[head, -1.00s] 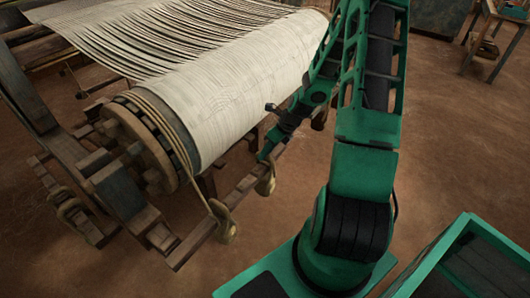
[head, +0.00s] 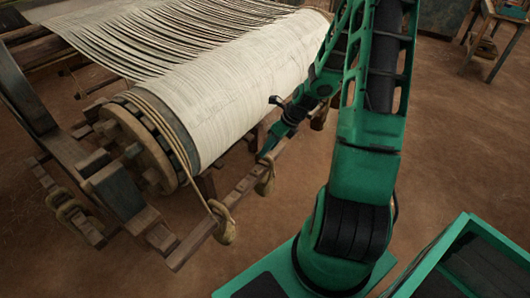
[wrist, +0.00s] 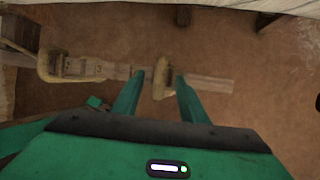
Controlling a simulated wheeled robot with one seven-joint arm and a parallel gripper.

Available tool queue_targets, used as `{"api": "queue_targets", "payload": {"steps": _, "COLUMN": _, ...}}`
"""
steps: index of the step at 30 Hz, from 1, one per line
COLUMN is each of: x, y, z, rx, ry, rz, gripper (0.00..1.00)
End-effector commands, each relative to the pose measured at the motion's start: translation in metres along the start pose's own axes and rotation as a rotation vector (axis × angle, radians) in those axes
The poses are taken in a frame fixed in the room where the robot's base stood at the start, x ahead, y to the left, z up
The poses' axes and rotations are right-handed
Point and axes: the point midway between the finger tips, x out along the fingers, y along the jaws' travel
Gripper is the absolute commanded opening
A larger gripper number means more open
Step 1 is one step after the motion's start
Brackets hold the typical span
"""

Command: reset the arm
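My green arm (head: 368,160) reaches forward from my base and bends down beside the loom's cloth roll. My gripper (head: 266,155) points down and left, just above a wooden bar with a tan rope loop (head: 265,184) hanging on it. In the wrist view my gripper (wrist: 157,78) has its two green fingers apart. The rope loop (wrist: 162,77) on the bar shows between the fingertips and seems to lie beyond them. I cannot tell whether the fingers touch it. Nothing appears held.
The big roll of pale cloth (head: 220,95) on the loom lies close left of my arm. A second rope loop (head: 222,228) hangs on the wooden bar (head: 195,243). A wooden stool (head: 494,38) stands at the far right.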

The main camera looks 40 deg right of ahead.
Motion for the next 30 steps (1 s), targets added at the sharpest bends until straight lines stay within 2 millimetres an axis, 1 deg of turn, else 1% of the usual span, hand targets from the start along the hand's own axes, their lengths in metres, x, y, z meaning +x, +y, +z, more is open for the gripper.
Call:
{"api": "queue_targets", "payload": {"steps": 1, "x": -0.011, "y": -0.002, "z": 0.000, "rx": 0.001, "ry": -0.001, "rz": -0.006, "gripper": 0.39}}
{"api": "queue_targets", "payload": {"steps": 3, "x": -0.022, "y": -0.002, "z": 0.000, "rx": 0.000, "ry": -0.001, "rz": -0.006, "gripper": 0.39}}
{"api": "queue_targets", "payload": {"steps": 6, "x": -0.038, "y": -0.001, "z": 0.001, "rx": 0.000, "ry": -0.001, "rz": -0.005, "gripper": 0.39}}
{"api": "queue_targets", "payload": {"steps": 10, "x": -0.055, "y": -0.001, "z": 0.001, "rx": 0.001, "ry": -0.001, "rz": -0.003, "gripper": 0.39}}
{"api": "queue_targets", "payload": {"steps": 15, "x": -0.067, "y": -0.001, "z": 0.001, "rx": 0.001, "ry": 0.001, "rz": -0.001, "gripper": 0.39}}
{"api": "queue_targets", "payload": {"steps": 24, "x": -0.071, "y": 0.000, "z": 0.000, "rx": -0.014, "ry": 0.005, "rz": -0.003, "gripper": 0.39}}
{"api": "queue_targets", "payload": {"steps": 26, "x": -0.075, "y": 0.002, "z": -0.001, "rx": -0.052, "ry": 0.018, "rz": -0.009, "gripper": 0.39}}
{"api": "queue_targets", "payload": {"steps": 29, "x": -0.087, "y": 0.010, "z": -0.006, "rx": -0.185, "ry": 0.065, "rz": -0.024, "gripper": 0.39}}
{"api": "queue_targets", "payload": {"steps": 30, "x": -0.095, "y": 0.015, "z": -0.009, "rx": -0.262, "ry": 0.092, "rz": -0.030, "gripper": 0.39}}
